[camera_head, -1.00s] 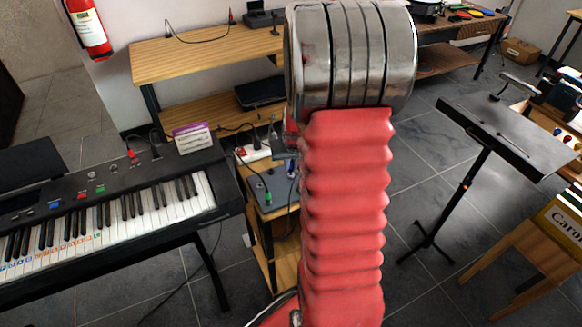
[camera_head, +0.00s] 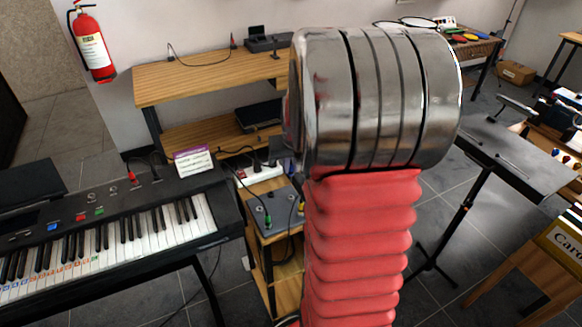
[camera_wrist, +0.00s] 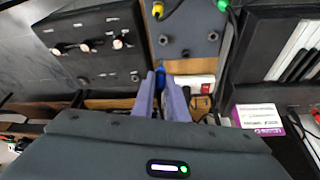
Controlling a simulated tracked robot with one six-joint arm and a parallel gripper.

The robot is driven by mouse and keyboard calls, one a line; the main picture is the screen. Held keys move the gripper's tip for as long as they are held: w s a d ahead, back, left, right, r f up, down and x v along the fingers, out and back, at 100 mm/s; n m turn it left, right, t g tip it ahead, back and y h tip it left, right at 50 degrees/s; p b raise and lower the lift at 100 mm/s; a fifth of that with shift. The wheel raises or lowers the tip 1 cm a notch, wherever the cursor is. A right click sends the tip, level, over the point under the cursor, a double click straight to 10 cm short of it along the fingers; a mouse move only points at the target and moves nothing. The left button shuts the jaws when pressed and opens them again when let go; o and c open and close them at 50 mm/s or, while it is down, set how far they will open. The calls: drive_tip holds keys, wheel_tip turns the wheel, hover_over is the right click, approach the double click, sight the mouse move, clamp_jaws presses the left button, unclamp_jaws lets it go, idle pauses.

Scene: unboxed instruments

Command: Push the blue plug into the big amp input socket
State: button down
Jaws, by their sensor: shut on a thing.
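In the wrist view my gripper (camera_wrist: 161,77) is shut on the blue plug (camera_wrist: 160,74). Only a small part of the plug shows between the two purplish fingers. A black panel (camera_wrist: 70,66), which looks like the amp's, stands left of the fingers and carries several pale-tipped knobs or sockets. I cannot tell which one is the input socket. The plug appears apart from the panel. In the head view my red arm and metal joint hide the gripper, the plug and the amp.
A grey box (camera_head: 266,203) holds a green plug (camera_head: 268,221) and a yellow plug (camera_head: 301,209). Behind it lies a white power strip (camera_head: 262,174). The keyboard (camera_head: 120,235) stands left, with a purple-and-white card box (camera_head: 193,160). A music stand (camera_head: 510,155) stands right.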

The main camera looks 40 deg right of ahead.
drive_tip(key=w+a+f+n, duration=0.1)
drive_tip(key=w+a+n, duration=0.1)
drive_tip(key=a, duration=0.8)
drive_tip(key=w+a+f+n+y, duration=0.1)
drive_tip(key=w+a, duration=0.4)
drive_tip(key=a, duration=0.6)
drive_tip(key=w+a+f+n+y, duration=0.1)
drive_tip(key=w+a+n, duration=0.2)
drive_tip(key=a, duration=0.7)
drive_tip(key=shift+w+a+f+t, duration=0.25)
drive_tip(key=shift+w+f+t, duration=0.1)
drive_tip(key=shift+w, duration=0.2)
